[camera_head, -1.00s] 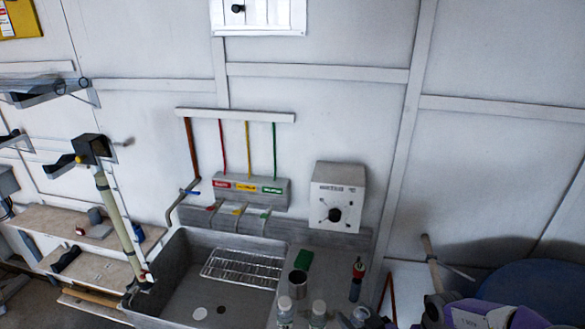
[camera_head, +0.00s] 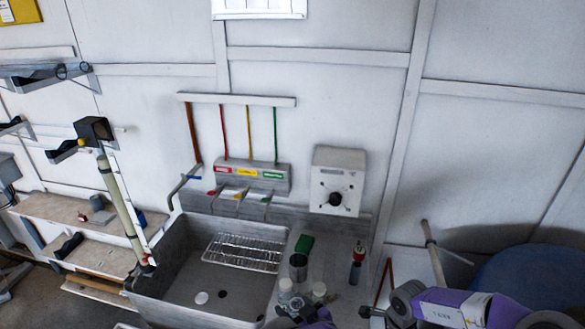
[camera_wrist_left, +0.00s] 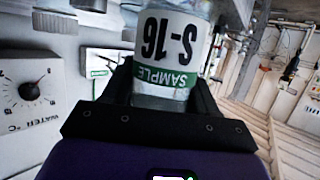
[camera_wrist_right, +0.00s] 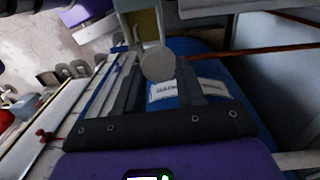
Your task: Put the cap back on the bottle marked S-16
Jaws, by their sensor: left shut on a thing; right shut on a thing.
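My left gripper (camera_wrist_left: 155,95) is shut around a clear bottle (camera_wrist_left: 172,35) marked S-16, with a green SAMPLE band. In the head view my left gripper (camera_head: 308,318) shows only partly at the bottom edge, close to two white-capped bottles (camera_head: 285,288). My right gripper (camera_wrist_right: 157,78) is shut on a small pale round piece, seemingly the cap (camera_wrist_right: 157,65), at its fingertips. The right gripper's fingertips are hard to make out in the head view.
A sink (camera_head: 160,285) with a wire rack (camera_head: 243,252) lies left of the bottles. A metal cup (camera_head: 298,266), a green block (camera_head: 304,244) and a red-topped bottle (camera_head: 357,262) stand on the counter. The dial box (camera_head: 337,180) is behind. A blue drum (camera_head: 535,278) stands at right.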

